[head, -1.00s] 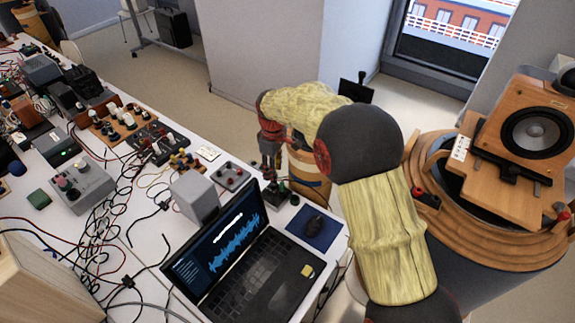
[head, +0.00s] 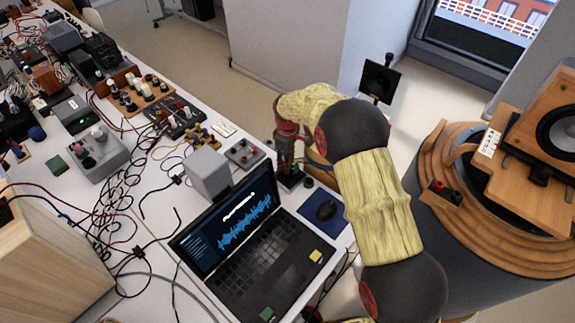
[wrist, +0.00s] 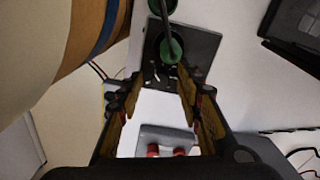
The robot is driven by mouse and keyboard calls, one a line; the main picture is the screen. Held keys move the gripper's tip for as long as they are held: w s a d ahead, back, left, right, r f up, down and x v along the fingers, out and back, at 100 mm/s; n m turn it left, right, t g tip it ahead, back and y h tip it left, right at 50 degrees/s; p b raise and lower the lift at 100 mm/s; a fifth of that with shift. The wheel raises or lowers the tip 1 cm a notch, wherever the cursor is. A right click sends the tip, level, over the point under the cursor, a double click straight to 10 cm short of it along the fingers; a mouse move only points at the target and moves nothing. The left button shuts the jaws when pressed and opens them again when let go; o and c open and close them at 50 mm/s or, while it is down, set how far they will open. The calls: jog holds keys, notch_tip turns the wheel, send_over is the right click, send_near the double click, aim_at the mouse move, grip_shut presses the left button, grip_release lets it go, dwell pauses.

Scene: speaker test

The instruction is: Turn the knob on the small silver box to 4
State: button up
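My gripper (head: 286,165) points down at the table's right end, behind the laptop. In the wrist view its two brown fingers (wrist: 160,92) are apart with nothing held between them. No dial numbers are readable, and I cannot tell which box the task means.
A plain grey box (head: 208,173) stands behind the laptop. Cables and several knob boxes crowd the left. A barrel-like wooden stand (head: 440,215) with a speaker is at right.

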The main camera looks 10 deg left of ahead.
jog(key=shift+c, duration=1.4)
grip_shut()
